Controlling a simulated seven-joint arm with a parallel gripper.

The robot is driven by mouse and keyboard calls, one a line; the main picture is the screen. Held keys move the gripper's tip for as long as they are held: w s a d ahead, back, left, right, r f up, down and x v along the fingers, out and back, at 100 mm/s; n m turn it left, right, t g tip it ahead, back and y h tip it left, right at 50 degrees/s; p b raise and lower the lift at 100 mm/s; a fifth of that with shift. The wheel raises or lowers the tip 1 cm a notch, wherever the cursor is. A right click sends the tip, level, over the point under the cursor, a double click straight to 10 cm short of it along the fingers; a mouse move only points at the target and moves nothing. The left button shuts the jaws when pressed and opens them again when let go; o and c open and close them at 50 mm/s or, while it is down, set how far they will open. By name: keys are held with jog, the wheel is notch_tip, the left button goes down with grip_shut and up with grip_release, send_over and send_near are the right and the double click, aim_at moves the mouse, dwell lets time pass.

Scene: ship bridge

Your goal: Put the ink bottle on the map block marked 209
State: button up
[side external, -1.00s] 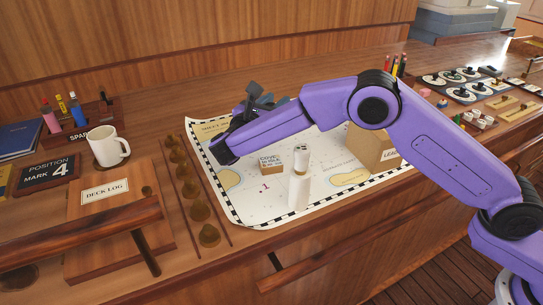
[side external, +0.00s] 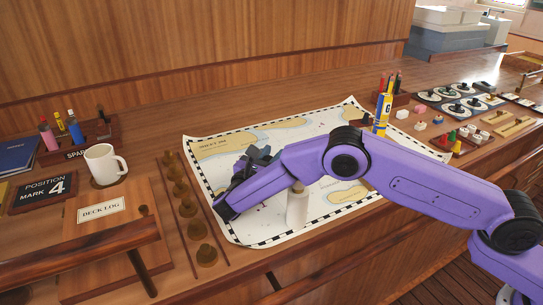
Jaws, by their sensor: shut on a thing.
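My gripper (side external: 258,160) is low over the left part of the chart (side external: 215,150), mostly behind my purple forearm. Its fingertips are hidden. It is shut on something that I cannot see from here. A pale, upright bottle-like thing (side external: 297,207) with a brownish top stands on the chart just in front of my forearm, apart from the gripper; I cannot tell what it is. I cannot make out an ink bottle or a map block marked 209; my arm covers the middle of the chart.
A yellow and blue upright block marked G (side external: 383,113) stands near the chart's right end. Brass weights (side external: 197,229) line the chart's left side. A white mug (side external: 101,160) and a deck log (side external: 103,209) are further left. Small trays (side external: 470,142) lie at the right.

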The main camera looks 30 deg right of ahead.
jog(key=shift+f, duration=0.15)
jog(key=o, duration=1.1)
jog(key=shift+c, duration=0.2)
jog(key=shift+s+a+r, duration=0.1)
jog(key=shift+a+r, duration=0.05)
jog(key=shift+r, duration=0.05)
jog(key=v, duration=1.1)
jog(key=shift+s+a, duration=0.15)
jog(key=shift+a, duration=0.15)
